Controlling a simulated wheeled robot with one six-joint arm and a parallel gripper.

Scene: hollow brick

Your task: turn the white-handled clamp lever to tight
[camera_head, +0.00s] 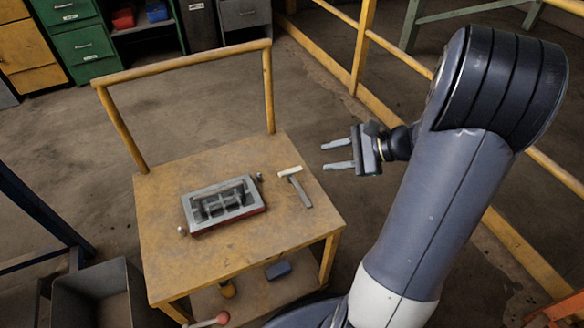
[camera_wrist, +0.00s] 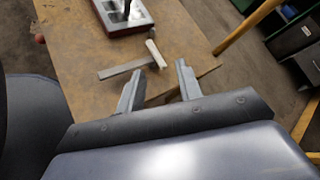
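The clamp lever is a T- or L-shaped piece with a short white handle (camera_head: 290,171) and a longer grey bar (camera_head: 301,191). It is at the right side of the wooden cart top, beside a grey framed fixture (camera_head: 196,217). In the wrist view the white handle (camera_wrist: 156,53) and grey bar (camera_wrist: 122,69) lie just beyond my fingers. My gripper (camera_head: 325,157) is open and empty, to the right of the lever and apart from it. Its two fingers are spread in the wrist view (camera_wrist: 159,72). Nothing hides the lever in the head view.
The cart top (camera_head: 160,260) has a raised yellow rail (camera_head: 185,62) along its back. A grey bin (camera_head: 93,297) stands at lower left, and yellow railing (camera_head: 335,77) runs behind my arm. The cart's front is mostly clear.

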